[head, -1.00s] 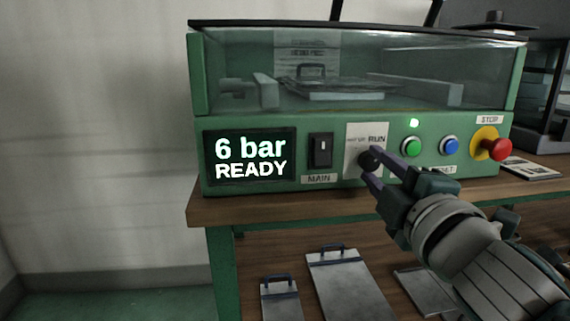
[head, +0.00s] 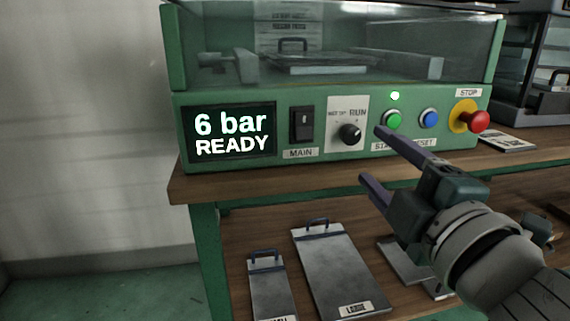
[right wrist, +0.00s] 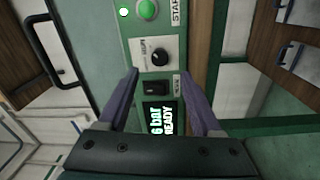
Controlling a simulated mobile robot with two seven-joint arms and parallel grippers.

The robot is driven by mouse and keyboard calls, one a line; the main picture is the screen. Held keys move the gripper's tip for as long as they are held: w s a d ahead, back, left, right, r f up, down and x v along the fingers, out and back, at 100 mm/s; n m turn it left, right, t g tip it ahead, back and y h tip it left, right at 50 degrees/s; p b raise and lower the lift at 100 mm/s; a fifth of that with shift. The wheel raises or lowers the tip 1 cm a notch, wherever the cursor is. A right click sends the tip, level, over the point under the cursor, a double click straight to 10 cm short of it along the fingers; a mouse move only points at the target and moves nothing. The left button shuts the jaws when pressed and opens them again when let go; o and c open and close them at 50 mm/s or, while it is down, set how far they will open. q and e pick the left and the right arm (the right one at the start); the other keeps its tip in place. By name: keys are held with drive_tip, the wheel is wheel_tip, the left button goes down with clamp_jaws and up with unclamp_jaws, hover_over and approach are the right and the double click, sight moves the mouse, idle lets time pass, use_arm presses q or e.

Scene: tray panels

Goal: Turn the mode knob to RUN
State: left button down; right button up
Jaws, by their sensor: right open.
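The black mode knob (head: 350,134) sits on a white plate (head: 339,116) on the green machine front, with SETUP and RUN printed above it. A small pale mark on the knob appears to point up and right, toward RUN. The knob also shows in the right wrist view (right wrist: 159,60), ahead of the fingers. My right gripper (head: 370,155) is open and empty, its purple fingers apart and clear of the knob, to its right and lower in the head view. My left gripper is not in view.
A lit display (head: 231,134) reads 6 bar READY. The MAIN switch (head: 302,125) is left of the knob; green (head: 392,120) and blue (head: 429,118) buttons and a red STOP button (head: 474,121) are right. Panels with handles (head: 340,272) lie on the lower shelf.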

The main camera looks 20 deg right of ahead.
drive_tip(key=v, duration=0.3)
drive_tip(key=shift+s, duration=0.3)
drive_tip(key=s+d+r+m+g+p, duration=0.25)
drive_tip(key=r+m+g+p, duration=0.45)
drive_tip(key=r+p, duration=0.9)
drive_tip(key=s+a+r+m+g+y+p, duration=0.6)
drive_tip(key=s+a+r+p, duration=0.55)
drive_tip(key=p, duration=1.35)
wheel_tip(320, 180, up, 34)
drive_tip(key=s+d+n+g+h+p, duration=0.1)
drive_tip(key=s+p, duration=0.1)
drive_tip(key=p, duration=3.1)
drive_tip(key=shift+s+d+n+p, duration=0.25)
drive_tip(key=shift+d+n+p, duration=0.1)
drive_tip(key=shift+n, duration=0.05)
